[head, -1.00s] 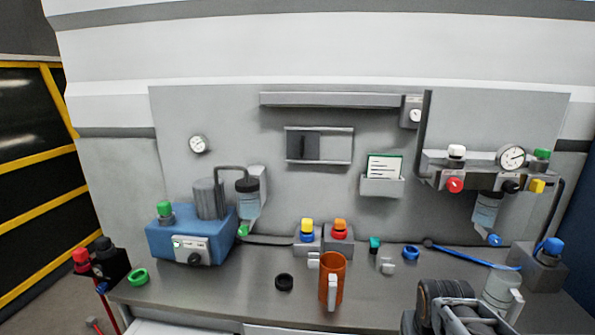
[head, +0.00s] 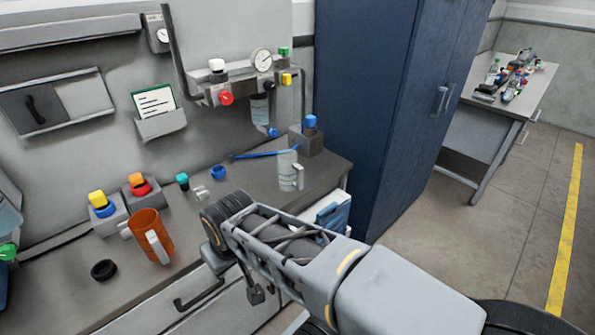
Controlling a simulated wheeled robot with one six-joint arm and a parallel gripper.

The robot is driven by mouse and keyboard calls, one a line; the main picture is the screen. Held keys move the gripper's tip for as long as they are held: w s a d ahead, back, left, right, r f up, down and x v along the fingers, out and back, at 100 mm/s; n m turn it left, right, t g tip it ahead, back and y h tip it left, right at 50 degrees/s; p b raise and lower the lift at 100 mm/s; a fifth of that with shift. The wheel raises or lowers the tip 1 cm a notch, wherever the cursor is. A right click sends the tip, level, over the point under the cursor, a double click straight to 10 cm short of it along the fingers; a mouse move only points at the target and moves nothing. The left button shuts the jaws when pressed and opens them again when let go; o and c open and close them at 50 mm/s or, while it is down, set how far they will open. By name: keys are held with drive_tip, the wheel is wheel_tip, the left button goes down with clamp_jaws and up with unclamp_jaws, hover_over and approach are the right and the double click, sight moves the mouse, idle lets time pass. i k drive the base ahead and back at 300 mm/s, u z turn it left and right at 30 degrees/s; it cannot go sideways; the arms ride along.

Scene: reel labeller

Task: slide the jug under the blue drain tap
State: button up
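A clear jug (head: 287,172) with a pale handle stands upright on the bench near its right end. The blue drain tap (head: 272,132) hangs below the clear filter bowl (head: 259,112) on the wall panel. The jug stands on the bench in front of the tap and slightly to its right in the picture, apart from it. My arm reaches in from the lower right, in front of the bench. My gripper (head: 256,293) seems to hang low by the drawer fronts, small and dark, apart from the jug. Its fingers are too unclear to read.
A blue hose (head: 262,154) lies on the bench behind the jug. A grey block with a blue cap (head: 311,122) stands to the right. An orange mug (head: 153,232), a black ring (head: 103,270) and a blue ring (head: 218,172) are on the left. A tall blue cabinet (head: 365,90) borders the bench.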

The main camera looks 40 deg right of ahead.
sight(290, 173)
drive_tip(key=z, duration=0.65)
drive_tip(key=k, duration=0.4)
drive_tip(key=z, duration=0.45)
drive_tip(key=i, duration=0.5)
drive_tip(key=z, duration=1.75)
drive_tip(key=k, duration=1)
drive_tip(key=u, duration=1.35)
drive_tip(key=i, duration=0.5)
drive_tip(key=z, duration=0.05)
